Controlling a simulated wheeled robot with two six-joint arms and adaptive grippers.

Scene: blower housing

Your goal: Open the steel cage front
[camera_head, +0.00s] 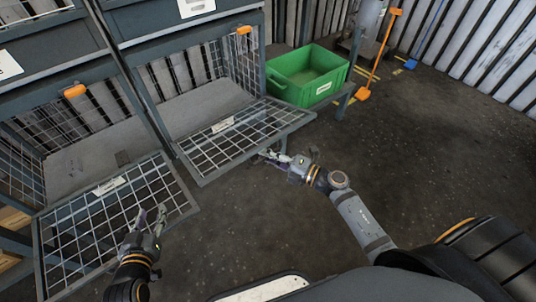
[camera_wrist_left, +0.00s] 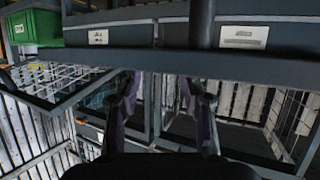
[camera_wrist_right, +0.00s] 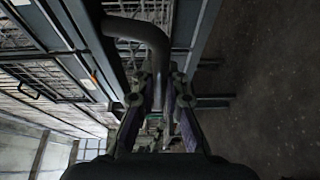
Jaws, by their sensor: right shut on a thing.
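The right steel cage front (camera_head: 245,135), a wire-mesh panel in a grey frame with a white label, is swung down and out from its cage, leaving the cage mouth open. My right gripper (camera_head: 275,157) is at its outer edge. In the right wrist view the fingers (camera_wrist_right: 160,95) are closed around a grey curved bar (camera_wrist_right: 152,38), seemingly its handle. A second, left cage front (camera_head: 110,215) is also folded down. My left gripper (camera_head: 150,217) is over this left panel, fingers apart and empty; in the left wrist view the fingers (camera_wrist_left: 160,90) are also spread.
The dark floor (camera_head: 420,130) to the right is clear.

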